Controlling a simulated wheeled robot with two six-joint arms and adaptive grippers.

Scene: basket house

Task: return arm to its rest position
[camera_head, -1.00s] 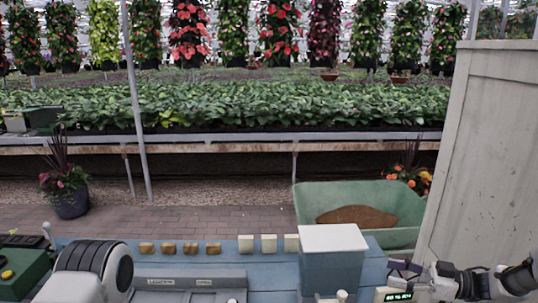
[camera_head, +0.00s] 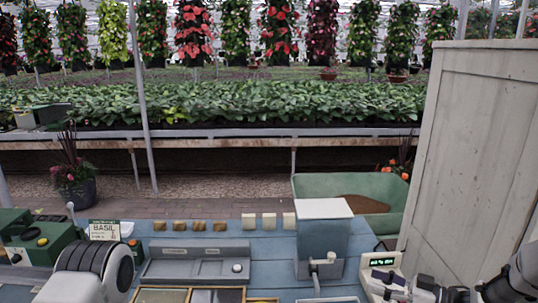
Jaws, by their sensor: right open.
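My right gripper (camera_head: 384,287) is at the lower right in the head view, its arm coming in from the right edge. It is open and holds nothing that I can see. Its dark fingers are in front of a small white box with a green-lit display (camera_head: 383,261) and look close to it; I cannot tell whether they touch. My left gripper is not in view.
A blue bin with a white lid (camera_head: 323,208) stands left of the right gripper on the blue table (camera_head: 268,251). Several small blocks, a grey tray (camera_head: 195,264) and a "BASIL" card (camera_head: 104,230) are farther left. A pale wooden panel (camera_head: 470,150) rises at right.

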